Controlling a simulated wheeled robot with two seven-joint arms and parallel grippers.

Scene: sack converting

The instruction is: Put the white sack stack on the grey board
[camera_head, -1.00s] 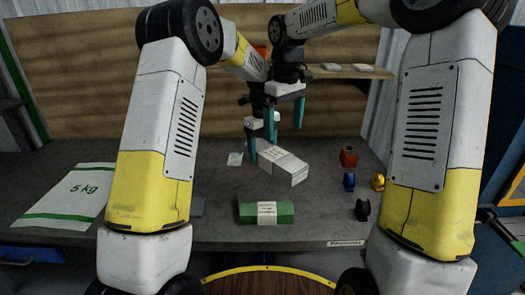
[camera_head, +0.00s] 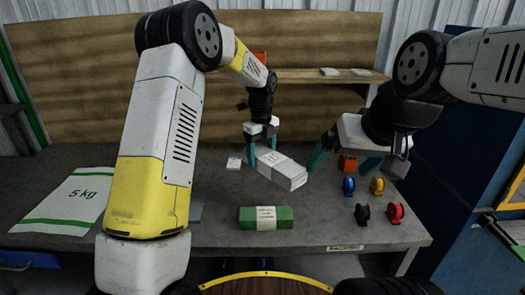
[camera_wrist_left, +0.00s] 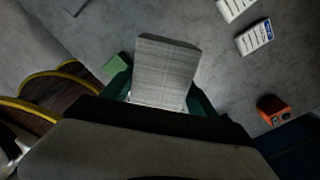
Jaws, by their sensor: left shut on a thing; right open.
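The white sack stack (camera_head: 288,174), a pale block with a paper band, is on or just above the grey table in the middle. My left gripper (camera_head: 262,156) is shut on its left end. In the left wrist view the stack (camera_wrist_left: 167,66) lies between the fingers of this gripper (camera_wrist_left: 160,96). My right gripper (camera_head: 344,162) is open and empty, to the right of the stack and apart from it. A small grey edge, possibly the grey board (camera_head: 197,211), shows beside my left arm; the arm hides most of that area.
A green banded stack (camera_head: 266,218) lies in front. A white "5 kg" sack (camera_head: 70,200) lies at the left. Orange (camera_head: 347,164), blue (camera_head: 348,187), yellow (camera_head: 377,186), black (camera_head: 362,214) and red (camera_head: 396,213) items stand at the right. A shelf (camera_head: 310,76) is behind.

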